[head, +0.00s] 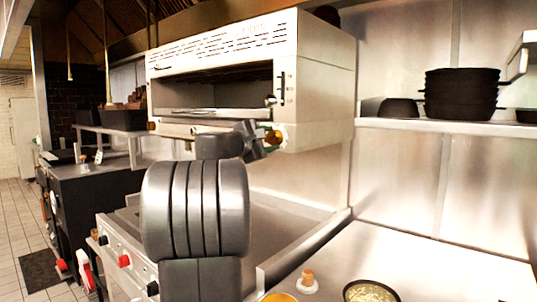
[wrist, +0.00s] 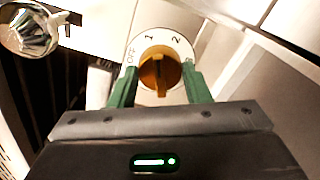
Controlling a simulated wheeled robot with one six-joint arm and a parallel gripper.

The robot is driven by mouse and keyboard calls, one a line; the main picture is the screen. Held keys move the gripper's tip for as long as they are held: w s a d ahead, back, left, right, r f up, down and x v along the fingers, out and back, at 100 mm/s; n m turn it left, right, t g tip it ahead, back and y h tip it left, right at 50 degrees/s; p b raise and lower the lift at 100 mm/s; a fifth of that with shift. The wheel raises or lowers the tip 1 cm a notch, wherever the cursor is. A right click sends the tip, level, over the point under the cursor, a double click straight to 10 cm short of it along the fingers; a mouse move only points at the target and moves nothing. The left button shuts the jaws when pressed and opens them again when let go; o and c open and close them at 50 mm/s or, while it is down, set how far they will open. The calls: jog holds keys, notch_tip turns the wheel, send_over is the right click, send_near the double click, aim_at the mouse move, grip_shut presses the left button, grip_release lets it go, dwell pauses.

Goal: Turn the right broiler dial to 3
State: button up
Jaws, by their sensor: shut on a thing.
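The broiler (head: 225,32) is a white steel box with an open dark front, above the counter in the head view. Its right dial (head: 275,137) is an orange knob at the lower right front corner, partly behind my arm.
A left orange dial (head: 152,126) shows at the broiler's other corner. A round metal end (wrist: 30,32) is at the wrist view's upper left. Below stands a range with red and black knobs (head: 124,261). A shelf at right holds stacked black bowls (head: 461,94).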

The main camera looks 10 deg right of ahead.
jog(key=m+b, duration=0.4)
jog(key=shift+f+m+b, duration=0.25)
jog(key=shift+m+b, duration=0.05)
jog(key=m+b, duration=0.3)
jog(key=shift+m, duration=0.4)
jog(key=m+b, duration=0.3)
jog(key=m, duration=0.2)
jog(key=shift+b, duration=0.35)
jog(key=shift+r+m+b, duration=0.15)
jog(key=shift+m+b, duration=0.6)
jog(key=shift+m, duration=0.95)
jog(key=o, duration=1)
jog(key=shift+r, duration=0.1)
